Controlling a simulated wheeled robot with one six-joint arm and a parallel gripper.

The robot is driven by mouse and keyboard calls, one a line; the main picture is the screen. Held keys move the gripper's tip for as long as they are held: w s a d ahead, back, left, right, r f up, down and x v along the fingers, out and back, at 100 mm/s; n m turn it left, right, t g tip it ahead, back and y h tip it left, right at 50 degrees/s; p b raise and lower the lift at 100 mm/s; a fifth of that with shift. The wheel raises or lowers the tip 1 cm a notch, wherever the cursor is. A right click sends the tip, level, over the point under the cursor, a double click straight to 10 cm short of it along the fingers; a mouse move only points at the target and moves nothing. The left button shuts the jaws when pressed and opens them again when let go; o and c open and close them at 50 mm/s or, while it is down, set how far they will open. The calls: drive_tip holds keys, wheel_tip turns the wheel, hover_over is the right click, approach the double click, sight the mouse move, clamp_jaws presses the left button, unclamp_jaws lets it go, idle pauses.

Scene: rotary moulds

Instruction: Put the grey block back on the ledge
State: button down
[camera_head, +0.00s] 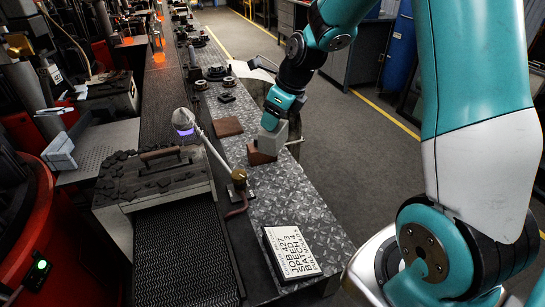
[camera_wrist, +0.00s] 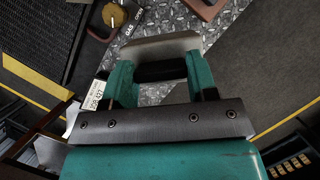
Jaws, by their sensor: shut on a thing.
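The grey block (camera_head: 272,139) is in the jaws of my gripper (camera_head: 277,116), at the right edge of the patterned metal ledge (camera_head: 282,190) in the head view. It appears just above or against a brown block (camera_head: 260,156); I cannot tell whether they touch. In the wrist view the teal fingers of my gripper (camera_wrist: 157,66) stand either side of a pale grey face, which looks like the grey block (camera_wrist: 155,48). The block's underside is hidden.
A flat brown piece (camera_head: 227,127) lies on the ledge farther back. A lettered sign (camera_head: 292,251) lies at the near end. Bare ledge shows between the sign and the brown block.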

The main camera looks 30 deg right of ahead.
wheel_tip(320, 180, down, 13)
drive_tip(key=shift+r+p, duration=0.1)
drive_tip(key=shift+p, duration=0.75)
drive_tip(key=shift+c, duration=2.1)
unclamp_jaws()
drive_tip(key=shift+s, duration=0.1)
